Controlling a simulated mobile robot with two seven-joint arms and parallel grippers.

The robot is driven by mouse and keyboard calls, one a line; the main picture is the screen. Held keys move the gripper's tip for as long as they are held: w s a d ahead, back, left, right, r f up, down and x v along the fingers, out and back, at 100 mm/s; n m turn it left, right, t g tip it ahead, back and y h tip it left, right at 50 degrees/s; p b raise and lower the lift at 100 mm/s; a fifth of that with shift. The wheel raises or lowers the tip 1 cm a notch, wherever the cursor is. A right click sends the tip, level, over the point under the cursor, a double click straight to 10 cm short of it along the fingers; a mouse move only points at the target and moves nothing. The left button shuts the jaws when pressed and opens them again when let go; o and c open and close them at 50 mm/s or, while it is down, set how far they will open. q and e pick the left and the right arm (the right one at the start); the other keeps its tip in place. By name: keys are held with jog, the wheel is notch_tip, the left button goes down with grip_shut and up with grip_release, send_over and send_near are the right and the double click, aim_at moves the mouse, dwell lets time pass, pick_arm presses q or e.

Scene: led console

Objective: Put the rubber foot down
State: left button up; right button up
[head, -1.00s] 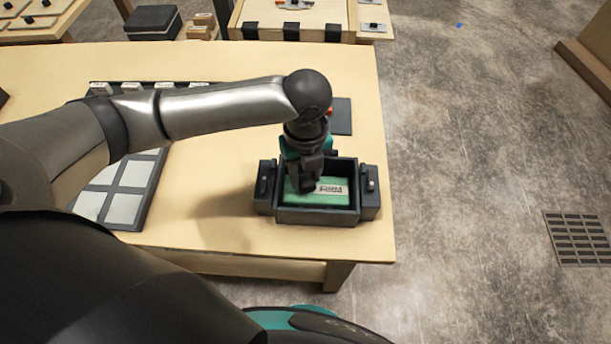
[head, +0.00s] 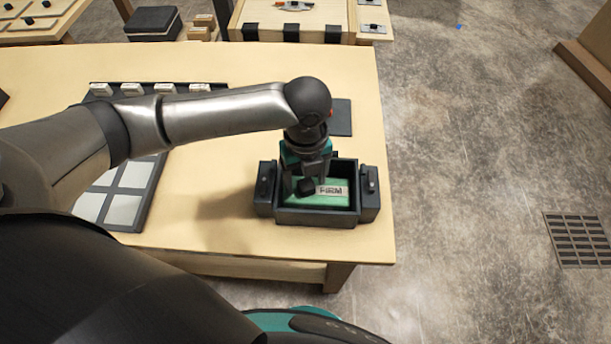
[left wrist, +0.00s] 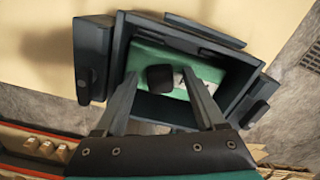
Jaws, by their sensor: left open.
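The rubber foot is a small black block (head: 306,187) in the dark open box (head: 315,217), over its green floor, beside a white printed label (head: 333,190). In the left wrist view the foot (left wrist: 160,77) shows between the tips of my two fingers, with gaps on both sides. My left gripper (head: 305,176) points down into the box, open and apart from the foot. Whether the foot's underside lies flat on the green floor is hard to see. My right gripper is out of view.
The box has dark side blocks (head: 371,187) and stands near the table's (head: 235,160) front right corner. A dark tray with pale squares (head: 122,210) lies to the left. A dark flat pad (head: 342,118) is behind the box. Several small pale blocks line the back.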

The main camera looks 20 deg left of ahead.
aim_at(305, 182)
pick_arm(q)
notch_tip(305, 182, up, 12)
jog(key=p, duration=0.2)
jog(key=shift+r, duration=0.15)
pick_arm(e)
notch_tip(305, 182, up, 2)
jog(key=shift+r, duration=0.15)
